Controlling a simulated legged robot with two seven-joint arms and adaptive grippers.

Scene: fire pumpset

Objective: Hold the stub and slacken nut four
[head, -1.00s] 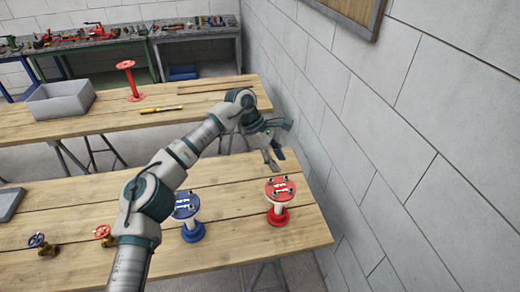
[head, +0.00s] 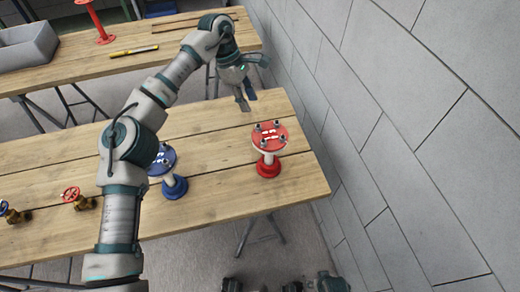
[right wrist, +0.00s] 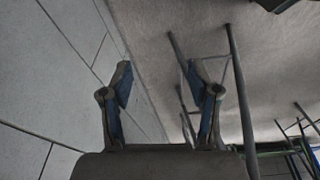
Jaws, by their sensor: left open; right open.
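A red flanged stub (head: 268,150) stands upright near the right end of the near table, with several dark nuts or bolt ends and white marks on its top flange. I cannot tell which nut is number four. A blue flanged stub (head: 172,180) stands to its left, partly hidden by my left arm. My left gripper (head: 245,96) is open and empty, pointing down, beyond and left of the red stub and apart from it. My right gripper (right wrist: 161,78) is open and empty in the right wrist view, with floor and wall beyond it.
A red-wheeled valve (head: 79,198) and a blue-wheeled valve (head: 10,212) sit at the left of the near table (head: 235,195). The far table holds a grey bin (head: 25,45), a yellow tool (head: 133,51) and another red stub (head: 98,22). A block wall (head: 400,130) rises at right.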

